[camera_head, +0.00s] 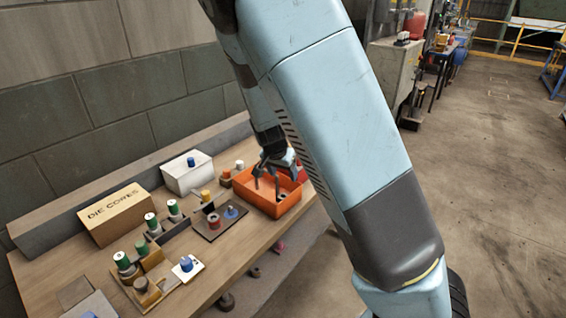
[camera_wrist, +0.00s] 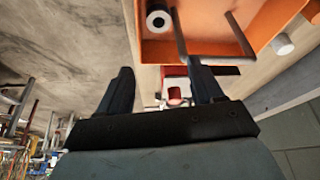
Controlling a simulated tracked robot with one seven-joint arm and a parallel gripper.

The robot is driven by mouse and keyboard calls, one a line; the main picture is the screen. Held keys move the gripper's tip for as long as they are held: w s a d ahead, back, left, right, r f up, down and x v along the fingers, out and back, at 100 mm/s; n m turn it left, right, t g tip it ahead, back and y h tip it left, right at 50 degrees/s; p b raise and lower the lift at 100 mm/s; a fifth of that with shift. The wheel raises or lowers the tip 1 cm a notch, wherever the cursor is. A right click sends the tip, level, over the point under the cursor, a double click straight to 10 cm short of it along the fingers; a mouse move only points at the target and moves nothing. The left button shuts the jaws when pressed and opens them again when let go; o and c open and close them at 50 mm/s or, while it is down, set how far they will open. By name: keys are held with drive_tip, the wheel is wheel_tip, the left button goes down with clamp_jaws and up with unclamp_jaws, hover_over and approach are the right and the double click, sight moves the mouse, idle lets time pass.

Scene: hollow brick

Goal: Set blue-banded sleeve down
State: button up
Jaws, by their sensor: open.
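My gripper (camera_head: 266,178) is open, with its fingers over the orange tray (camera_head: 262,205) in the head view. In the wrist view my gripper (camera_wrist: 163,78) shows two dark fingers wide apart, with nothing held between them. A pale round sleeve with a dark hole (camera_wrist: 158,19) is in the orange tray (camera_wrist: 205,47), apart from the fingers. I cannot make out a blue band on it. Other blue-marked parts stand on the bench: one on a white box (camera_head: 191,162), one on a dark plate (camera_head: 231,212) and one on a white plate (camera_head: 186,264).
A cardboard box marked DIE CORES (camera_head: 113,216) stands at the back left of the wooden bench (camera_head: 235,262). Several green-topped parts and holders crowd the bench's left half. A red object (camera_wrist: 175,90) lies beyond the fingers. A block wall stands behind the bench; open floor lies right.

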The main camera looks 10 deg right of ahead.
drive_tip(key=v, duration=1.1)
drive_tip(key=shift+r, duration=0.25)
drive_tip(key=shift+s, duration=0.1)
drive_tip(key=s+d+r+n+y, duration=0.1)
drive_tip(key=s+d+r+n, duration=0.1)
drive_tip(key=s+d+r, duration=0.3)
drive_tip(key=s+d+r+n+t, duration=0.1)
drive_tip(key=s+d+r, duration=0.4)
drive_tip(key=s, duration=0.6)
drive_tip(key=s+d+r+n+t+y, duration=0.1)
drive_tip(key=s+d+r+n, duration=0.2)
drive_tip(key=s, duration=0.6)
wheel_tip(320, 180, up, 3)
drive_tip(key=shift+d+n+y, duration=0.3)
drive_tip(key=shift+d+n, duration=0.1)
drive_tip(key=shift+d, duration=0.55)
drive_tip(key=shift+s, duration=0.1)
